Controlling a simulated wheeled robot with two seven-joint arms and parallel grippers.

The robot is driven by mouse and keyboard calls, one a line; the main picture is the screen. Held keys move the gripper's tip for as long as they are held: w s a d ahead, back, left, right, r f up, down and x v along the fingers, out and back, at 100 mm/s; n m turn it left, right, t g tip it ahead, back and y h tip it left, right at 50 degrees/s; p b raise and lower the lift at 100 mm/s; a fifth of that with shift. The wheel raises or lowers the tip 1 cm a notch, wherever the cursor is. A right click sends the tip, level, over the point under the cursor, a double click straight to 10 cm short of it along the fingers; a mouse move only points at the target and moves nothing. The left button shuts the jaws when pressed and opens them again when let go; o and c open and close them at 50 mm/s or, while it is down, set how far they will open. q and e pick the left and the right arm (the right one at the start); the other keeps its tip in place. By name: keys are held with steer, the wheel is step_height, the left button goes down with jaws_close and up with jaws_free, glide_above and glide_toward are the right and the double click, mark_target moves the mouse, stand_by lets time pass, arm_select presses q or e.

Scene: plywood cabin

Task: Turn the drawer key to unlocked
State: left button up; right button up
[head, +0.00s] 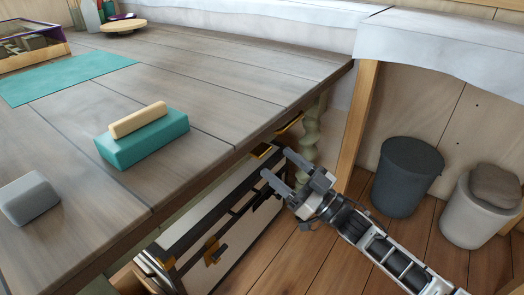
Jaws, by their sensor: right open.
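Below the tabletop edge is a drawer front (225,205) with dark rails and pale panels. Small yellow-orange fittings show on it, one near the top (262,151) and one lower down (213,250). I cannot tell which of them, if any, is the drawer key, or how the key is turned. My right gripper (278,166) reaches in from the lower right. Its two fingers are apart, with nothing seen between them, and they point at the drawer front just under the table edge. Contact cannot be made out. My left gripper is out of view.
The wooden tabletop (230,70) carries a teal block with a tan bar (140,135), a grey block (29,199), a teal mat (65,79) and an open box (30,50). A dark bin (407,178) and a pale bin (482,207) stand on the floor at right.

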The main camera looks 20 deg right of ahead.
mark_target(267, 153)
steer(key=x, duration=0.6)
steer(key=shift+w+a+b, duration=0.1)
steer(key=shift+w+b, duration=0.1)
steer(key=shift+b, duration=0.15)
steer(key=shift+c, duration=0.3)
steer(key=c, duration=0.9)
